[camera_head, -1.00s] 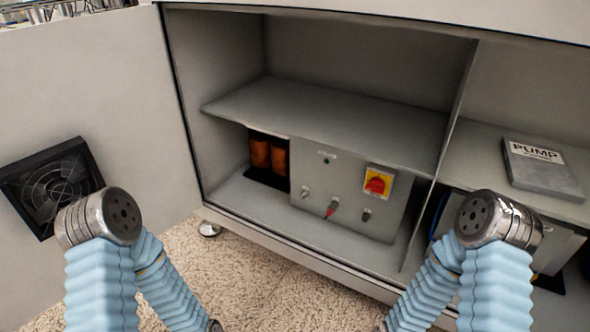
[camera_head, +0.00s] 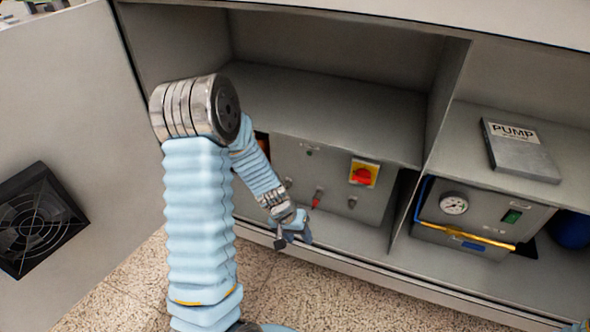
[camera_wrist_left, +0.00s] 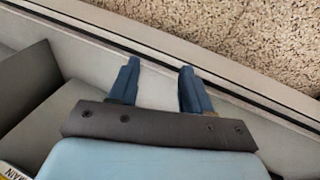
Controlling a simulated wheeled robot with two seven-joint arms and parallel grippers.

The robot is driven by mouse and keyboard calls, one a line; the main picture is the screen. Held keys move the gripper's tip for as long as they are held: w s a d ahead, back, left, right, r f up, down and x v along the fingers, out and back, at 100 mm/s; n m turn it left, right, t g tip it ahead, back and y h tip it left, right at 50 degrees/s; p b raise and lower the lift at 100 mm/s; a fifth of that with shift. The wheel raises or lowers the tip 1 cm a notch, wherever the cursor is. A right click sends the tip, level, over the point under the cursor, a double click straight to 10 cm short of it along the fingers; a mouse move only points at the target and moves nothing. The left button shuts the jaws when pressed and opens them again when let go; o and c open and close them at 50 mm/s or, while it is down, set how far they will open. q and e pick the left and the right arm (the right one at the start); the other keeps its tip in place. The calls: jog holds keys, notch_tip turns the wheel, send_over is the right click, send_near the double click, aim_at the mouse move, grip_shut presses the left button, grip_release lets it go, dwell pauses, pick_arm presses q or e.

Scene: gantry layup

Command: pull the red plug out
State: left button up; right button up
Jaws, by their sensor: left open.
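The red plug (camera_head: 316,199) sits in the lower part of the grey control panel (camera_head: 330,176), between two metal fittings. A yellow switch with a red knob (camera_head: 362,173) is above it to the right. My left gripper (camera_head: 296,241) is low in front of the panel, below and slightly left of the plug and apart from it. In the left wrist view its two blue fingers (camera_wrist_left: 158,82) are spread with nothing between them, over the cabinet's lower edge. The plug does not show in the wrist view.
The panel stands in an open cabinet under a grey shelf (camera_head: 330,110). A pump manual (camera_head: 520,150) lies on the right shelf, above a unit with a gauge (camera_head: 453,203). A divider (camera_head: 407,200) stands right of the panel. A black fan (camera_head: 36,222) is on the left door.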

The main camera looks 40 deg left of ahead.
aim_at(313, 203)
pick_arm(q)
jog(key=w+a+r+t+h+p, duration=0.1)
jog(key=w+a+r+t, duration=0.15)
jog(key=r, duration=0.45)
jog(key=w+a+r+t+p, duration=0.1)
jog(key=w+a+r, duration=0.1)
jog(key=a+r, duration=0.35)
jog(key=b+x, duration=0.1)
jog(key=x, duration=0.3)
jog(key=d+b+x, duration=0.1)
jog(key=x, duration=0.3)
jog(key=b+x, duration=0.2)
jog(key=x, duration=0.2)
jog(key=shift+d+r, duration=0.1)
jog(key=shift+d, duration=0.25)
pick_arm(e)
jog(key=shift+s+d+f, duration=0.1)
jog(key=shift+d+f, duration=0.05)
jog(key=shift+f, duration=0.3)
pick_arm(q)
jog(key=shift+s, duration=0.1)
grip_shut()
